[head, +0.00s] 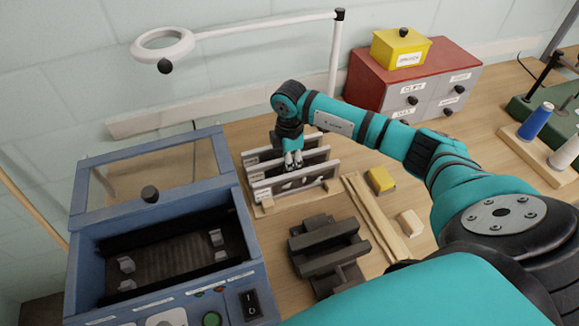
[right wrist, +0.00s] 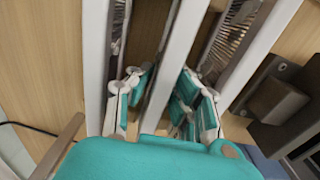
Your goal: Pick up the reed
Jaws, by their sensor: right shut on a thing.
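Several grey-framed reeds stand upright side by side in a wooden rack (head: 268,208) in the middle of the table. My right gripper (head: 293,160) reaches down from above into the rack and is shut on the middle reed (head: 318,156). In the right wrist view, its teal-padded fingers (right wrist: 163,88) lie on both sides of that reed's pale bar (right wrist: 178,60). The front reed (head: 300,182) and another reed behind stand close by. The held reed's lower part is hidden. My left gripper is not in view.
A blue machine (head: 150,225) with an open lid stands left. A dark metal fixture (head: 328,250), wooden strips (head: 372,220) and a yellow block (head: 380,180) lie in front and right. A red drawer cabinet (head: 415,80) and a lamp (head: 165,43) stand behind.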

